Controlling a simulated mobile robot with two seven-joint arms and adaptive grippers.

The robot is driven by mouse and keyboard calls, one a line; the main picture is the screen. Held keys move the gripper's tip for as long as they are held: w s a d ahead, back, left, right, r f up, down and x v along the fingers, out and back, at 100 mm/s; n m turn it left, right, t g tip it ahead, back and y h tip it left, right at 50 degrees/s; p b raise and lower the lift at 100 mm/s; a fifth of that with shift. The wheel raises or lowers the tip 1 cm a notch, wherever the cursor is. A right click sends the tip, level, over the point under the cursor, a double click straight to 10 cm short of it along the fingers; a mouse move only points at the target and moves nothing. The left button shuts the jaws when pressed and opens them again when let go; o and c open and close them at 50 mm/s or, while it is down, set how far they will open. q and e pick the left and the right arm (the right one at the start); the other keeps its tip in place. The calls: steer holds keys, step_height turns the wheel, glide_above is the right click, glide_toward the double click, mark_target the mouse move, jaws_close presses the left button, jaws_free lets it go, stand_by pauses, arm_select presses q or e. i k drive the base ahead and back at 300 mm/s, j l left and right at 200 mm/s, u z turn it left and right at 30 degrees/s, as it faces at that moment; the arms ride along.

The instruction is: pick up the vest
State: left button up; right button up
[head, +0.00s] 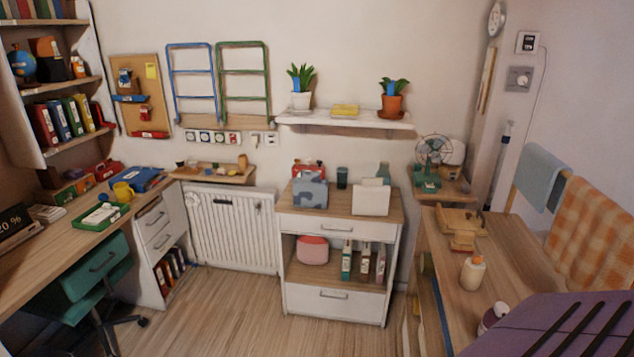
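I cannot pick out a vest for certain. A blue-grey patterned item (310,194), perhaps folded cloth, stands upright on the wooden-topped cabinet (340,208) in the middle of the head view. A plain blue-grey cloth (541,177) and an orange checked cloth (592,228) hang on a rail at the right. A purple object with dark stripes (565,325) is cut off at the bottom right; I cannot tell what it is. Neither of my grippers is in view.
A desk (50,250) with a green chair (95,270) is at the left. A white box (371,197) stands on the cabinet. The wooden floor (235,315) in front is clear.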

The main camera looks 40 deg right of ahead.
mark_target(370, 197)
steer(key=i+z, duration=0.7)
steer(key=i, duration=0.15)
steer(key=i+j+z, duration=0.35)
steer(key=i+z, duration=0.4)
steer(key=i+j+z, duration=0.1)
steer(key=i+z, duration=0.15)
steer(key=z, duration=0.2)
steer(key=i+j+z, duration=0.15)
steer(key=i+z, duration=0.25)
steer(key=k, duration=0.1)
